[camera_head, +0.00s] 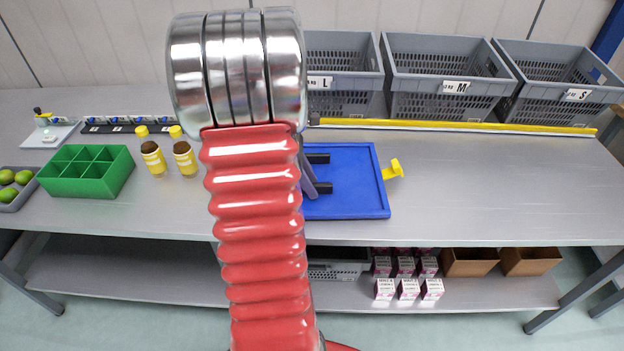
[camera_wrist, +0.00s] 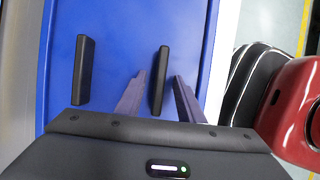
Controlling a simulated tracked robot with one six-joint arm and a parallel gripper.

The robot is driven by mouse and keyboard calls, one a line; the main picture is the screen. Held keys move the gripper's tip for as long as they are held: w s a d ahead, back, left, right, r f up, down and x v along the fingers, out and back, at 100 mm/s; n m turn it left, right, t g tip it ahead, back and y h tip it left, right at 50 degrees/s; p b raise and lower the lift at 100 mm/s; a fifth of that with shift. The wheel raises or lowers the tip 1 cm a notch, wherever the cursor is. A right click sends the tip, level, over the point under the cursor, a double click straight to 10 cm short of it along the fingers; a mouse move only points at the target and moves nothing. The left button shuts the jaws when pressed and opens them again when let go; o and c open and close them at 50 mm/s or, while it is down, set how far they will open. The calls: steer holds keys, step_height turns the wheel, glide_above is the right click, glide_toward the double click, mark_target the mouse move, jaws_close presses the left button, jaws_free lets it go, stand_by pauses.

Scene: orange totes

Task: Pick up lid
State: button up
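No part in view is plainly marked as a lid. A flat blue panel (camera_head: 362,170) with a raised rim lies on the bench, and it fills much of the wrist view (camera_wrist: 118,50). Two black bars stand on it, one at the left (camera_wrist: 82,70) and one at the right (camera_wrist: 160,70) in the wrist view. My gripper (camera_wrist: 159,77) is open over the panel. Its two grey-purple fingers are on either side of the right black bar; I cannot tell whether they touch it. In the head view my red arm hides most of the gripper. Two small yellow caps (camera_head: 142,131) (camera_head: 175,131) show behind the jars.
Two brown-topped yellow jars (camera_head: 152,158) (camera_head: 184,158) and a green divided box (camera_head: 88,172) stand left. A yellow clip-like part (camera_head: 393,169) is at the panel's right edge. Grey crates (camera_head: 440,70) line the back behind a yellow rail (camera_head: 450,125). The bench's right side is clear.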

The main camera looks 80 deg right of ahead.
steer(key=shift+c, duration=0.4)
jaws_close()
stand_by(1.2)
